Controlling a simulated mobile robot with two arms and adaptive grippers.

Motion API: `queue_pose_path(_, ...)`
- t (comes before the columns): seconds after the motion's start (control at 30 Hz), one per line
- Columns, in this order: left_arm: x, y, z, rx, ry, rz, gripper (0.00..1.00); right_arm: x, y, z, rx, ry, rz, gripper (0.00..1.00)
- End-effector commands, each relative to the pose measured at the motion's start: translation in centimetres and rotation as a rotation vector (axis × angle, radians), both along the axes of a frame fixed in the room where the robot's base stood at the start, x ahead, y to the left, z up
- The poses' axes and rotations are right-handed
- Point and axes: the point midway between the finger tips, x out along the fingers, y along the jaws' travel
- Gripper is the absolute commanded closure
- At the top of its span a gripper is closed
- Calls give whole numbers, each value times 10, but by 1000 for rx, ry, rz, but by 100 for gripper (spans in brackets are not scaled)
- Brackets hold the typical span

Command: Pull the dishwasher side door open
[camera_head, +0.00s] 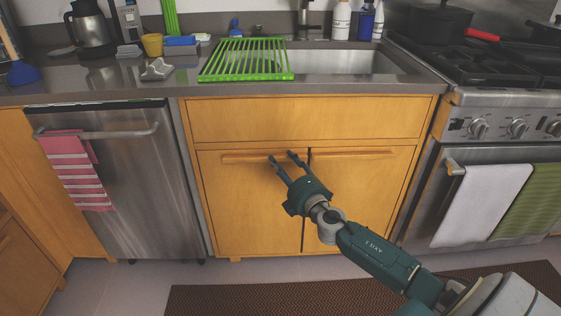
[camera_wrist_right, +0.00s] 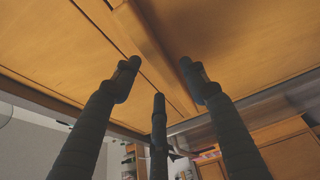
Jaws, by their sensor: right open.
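The dishwasher (camera_head: 140,190) is stainless steel, with a bar handle, at the left in the head view. The cabinet door on the dishwasher side (camera_head: 235,215) is the left of two wooden doors under the sink, and it is shut. Its wooden handle (camera_head: 245,158) runs along its top edge. My right gripper (camera_head: 281,156) is open, with its fingertips at the right end of this handle. In the right wrist view, the handle (camera_wrist_right: 160,50) passes between the spread fingers; contact cannot be told. My left gripper is not in view.
The right cabinet door (camera_head: 365,195) is close beside, also shut. A pink striped towel (camera_head: 78,170) hangs on the dishwasher handle. The stove (camera_head: 490,190) with two towels stands at the right. A brown mat (camera_head: 220,300) lies on the floor in front.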

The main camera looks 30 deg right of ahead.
Motion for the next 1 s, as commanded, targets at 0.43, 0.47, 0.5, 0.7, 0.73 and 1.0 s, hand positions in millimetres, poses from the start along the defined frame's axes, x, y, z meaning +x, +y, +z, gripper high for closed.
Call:
queue_pose_path(0.43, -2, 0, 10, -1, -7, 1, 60, 22, -3, -1, 1, 1, 1, 56)
queue_pose_path(0.47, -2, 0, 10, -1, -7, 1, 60, 22, -3, -1, 1, 1, 1, 56)
queue_pose_path(0.5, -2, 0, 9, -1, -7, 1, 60, 22, -3, -1, 1, 1, 1, 56)
queue_pose_path(0.7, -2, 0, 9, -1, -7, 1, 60, 22, -3, -1, 1, 1, 1, 88)
queue_pose_path(0.73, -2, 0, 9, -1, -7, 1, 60, 22, -3, -1, 1, 1, 1, 94)
queue_pose_path(1.0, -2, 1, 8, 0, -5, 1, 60, 22, -3, -1, 1, 2, -3, 100)
